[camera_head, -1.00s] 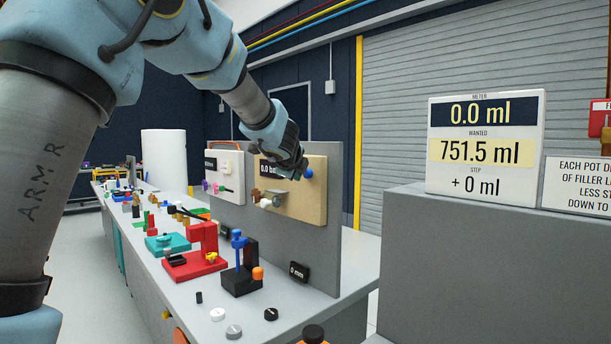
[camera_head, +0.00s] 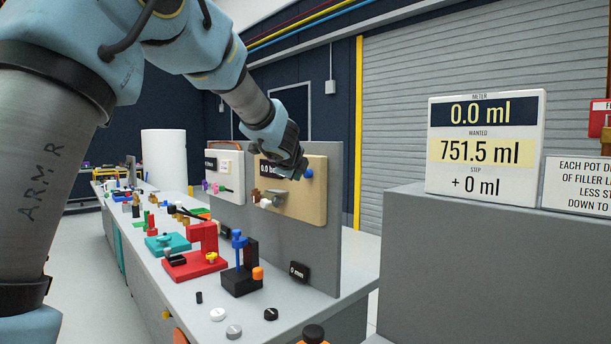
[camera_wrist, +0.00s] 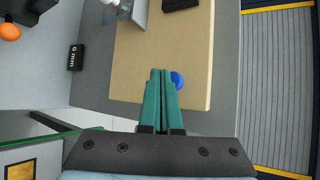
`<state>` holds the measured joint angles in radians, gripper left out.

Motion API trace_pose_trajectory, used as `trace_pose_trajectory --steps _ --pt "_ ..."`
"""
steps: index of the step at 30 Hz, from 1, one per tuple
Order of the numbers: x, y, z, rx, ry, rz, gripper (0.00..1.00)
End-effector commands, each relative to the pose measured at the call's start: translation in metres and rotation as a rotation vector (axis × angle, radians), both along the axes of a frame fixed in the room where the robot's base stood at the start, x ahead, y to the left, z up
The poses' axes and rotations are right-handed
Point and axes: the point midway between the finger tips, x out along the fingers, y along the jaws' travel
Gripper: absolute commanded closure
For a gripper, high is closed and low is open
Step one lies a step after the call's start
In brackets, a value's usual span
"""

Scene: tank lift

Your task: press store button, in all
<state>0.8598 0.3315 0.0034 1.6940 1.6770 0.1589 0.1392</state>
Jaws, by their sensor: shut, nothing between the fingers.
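A round blue button (camera_head: 308,173) sits on the right part of a tan panel (camera_head: 315,204), which is fixed to a grey upright board. I cannot read a label on this button. In the wrist view the same blue button (camera_wrist: 177,80) shows just right of my fingertips, partly hidden behind them. My gripper (camera_wrist: 161,72) has its two green fingers shut together, with nothing between them. They overlap the button's left edge in the picture; whether they touch it I cannot tell. In the head view the dark wrist end is at the panel's upper part and the fingers are not clear.
A silver lever with a white end (camera_head: 270,201) is on the tan panel. A white panel (camera_head: 228,172) is to its left. The bench below carries a red fixture (camera_head: 195,262), a blue and black fixture (camera_head: 241,277) and several knobs. A meter sign (camera_head: 486,148) reads 0.0 ml, wanted 751.5 ml.

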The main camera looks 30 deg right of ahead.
Motion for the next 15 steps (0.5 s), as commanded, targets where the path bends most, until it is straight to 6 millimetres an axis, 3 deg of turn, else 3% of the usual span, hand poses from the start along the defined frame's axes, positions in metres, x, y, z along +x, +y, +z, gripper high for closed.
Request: trace_pose_trajectory --steps 15 --pt "0.0009 -0.0046 -0.0001 0.000 0.001 0.001 1.00"
